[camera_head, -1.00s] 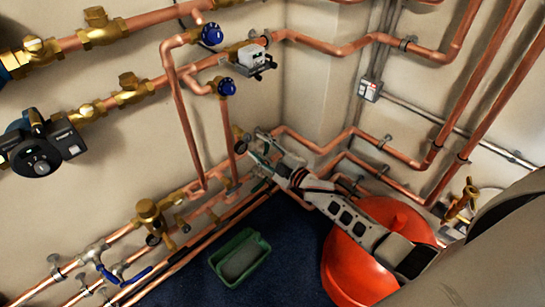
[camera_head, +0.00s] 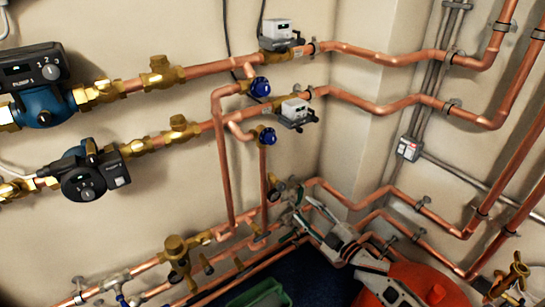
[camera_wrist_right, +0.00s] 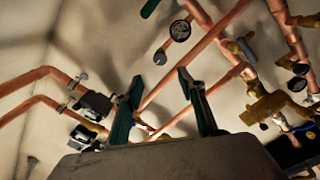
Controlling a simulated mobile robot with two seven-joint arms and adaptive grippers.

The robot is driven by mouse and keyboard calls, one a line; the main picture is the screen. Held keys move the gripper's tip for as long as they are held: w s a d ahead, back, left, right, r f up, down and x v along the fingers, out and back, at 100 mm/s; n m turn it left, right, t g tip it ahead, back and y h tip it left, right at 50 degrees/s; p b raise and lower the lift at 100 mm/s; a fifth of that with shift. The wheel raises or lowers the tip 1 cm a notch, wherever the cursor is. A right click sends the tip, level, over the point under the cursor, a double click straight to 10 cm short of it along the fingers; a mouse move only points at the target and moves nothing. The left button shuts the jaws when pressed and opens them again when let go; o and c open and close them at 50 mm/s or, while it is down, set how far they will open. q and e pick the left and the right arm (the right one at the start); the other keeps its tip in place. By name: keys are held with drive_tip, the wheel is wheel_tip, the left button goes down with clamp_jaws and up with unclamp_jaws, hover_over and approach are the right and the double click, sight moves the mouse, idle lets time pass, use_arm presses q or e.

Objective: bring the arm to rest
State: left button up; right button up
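My right gripper (camera_head: 286,216) is low in the corner, close to the lower copper pipes (camera_head: 240,228); its arm comes in from the lower right. In the right wrist view its two dark green fingers (camera_wrist_right: 158,82) stand apart with nothing held between them. Copper pipes (camera_wrist_right: 185,62) pass behind the fingers in that view; I cannot tell how far off they are. My left gripper is not in view.
Blue-handled valves (camera_head: 261,86) and white-topped devices (camera_head: 279,30) sit on the upper pipes. Two pumps (camera_head: 84,172) are at the left. A green tray (camera_head: 262,294) lies on the dark blue floor.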

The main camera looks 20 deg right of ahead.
use_arm(q)
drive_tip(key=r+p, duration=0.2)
drive_tip(key=p, duration=0.1)
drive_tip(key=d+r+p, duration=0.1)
drive_tip(key=p, duration=0.1)
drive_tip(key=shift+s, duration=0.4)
use_arm(e)
drive_tip(key=s+a+f+m+g+h, duration=0.1)
drive_tip(key=s+a+f+m+g, duration=0.1)
drive_tip(key=s, duration=0.8)
drive_tip(key=s+a+f+m+g+h, duration=0.1)
drive_tip(key=s+f+m, duration=0.3)
drive_tip(key=s, duration=0.6)
drive_tip(key=s+a+f+m+g+h, duration=0.1)
drive_tip(key=s+a+f+m+g, duration=0.2)
drive_tip(key=s, duration=0.7)
drive_tip(key=shift+s+a+m+h, duration=0.3)
drive_tip(key=shift+s+a+m, duration=0.05)
drive_tip(key=shift+a+m, duration=0.25)
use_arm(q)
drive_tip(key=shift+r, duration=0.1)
